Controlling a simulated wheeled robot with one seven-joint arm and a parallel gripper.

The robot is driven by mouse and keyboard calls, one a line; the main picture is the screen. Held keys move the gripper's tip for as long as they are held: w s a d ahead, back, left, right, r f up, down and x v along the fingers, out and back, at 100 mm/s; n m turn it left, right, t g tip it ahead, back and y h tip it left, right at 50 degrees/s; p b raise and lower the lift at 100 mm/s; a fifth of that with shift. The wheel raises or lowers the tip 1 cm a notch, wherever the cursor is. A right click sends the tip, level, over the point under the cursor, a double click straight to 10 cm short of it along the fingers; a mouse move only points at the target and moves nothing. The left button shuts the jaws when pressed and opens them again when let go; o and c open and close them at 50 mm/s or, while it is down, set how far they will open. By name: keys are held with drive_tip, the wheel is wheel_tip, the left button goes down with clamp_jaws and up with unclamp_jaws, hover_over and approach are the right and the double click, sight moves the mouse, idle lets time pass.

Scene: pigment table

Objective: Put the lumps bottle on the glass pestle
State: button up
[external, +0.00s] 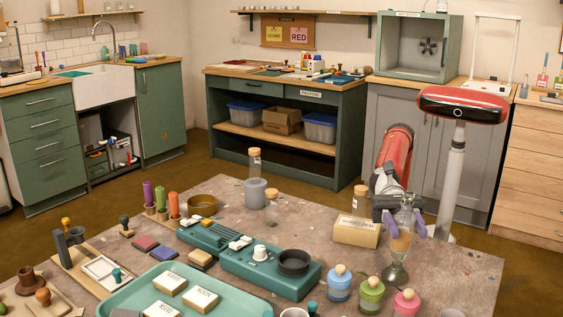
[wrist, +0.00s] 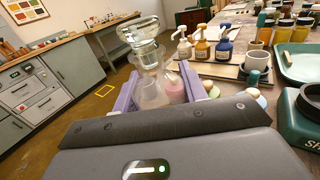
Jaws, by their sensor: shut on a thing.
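My gripper (external: 404,226) has purple fingers shut on a clear glass piece (external: 397,269). In the external view the piece is upright, with a narrow top, a peach-tinted middle and a wide glass foot low near the table. In the wrist view my gripper (wrist: 165,95) has a finger on each side of the glass piece (wrist: 149,54), whose flared, rounded top stands above the fingers. I cannot tell whether it is the glass pestle alone or includes a bottle. Corked bottles stand at the back (external: 254,161), behind a box (external: 360,201) and near the middle (external: 272,198); no lumps label is readable.
A cream box (external: 356,232) stands just left of my gripper. Blue (external: 340,284), green (external: 371,295) and pink (external: 405,303) jars stand in front. A teal scale (external: 260,268) and teal tray (external: 135,285) lie left. The table's right end (external: 465,275) is clear.

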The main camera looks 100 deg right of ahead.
drive_tip(key=shift+f, duration=0.2)
drive_tip(key=o, duration=1)
drive_tip(key=shift+r, duration=0.1)
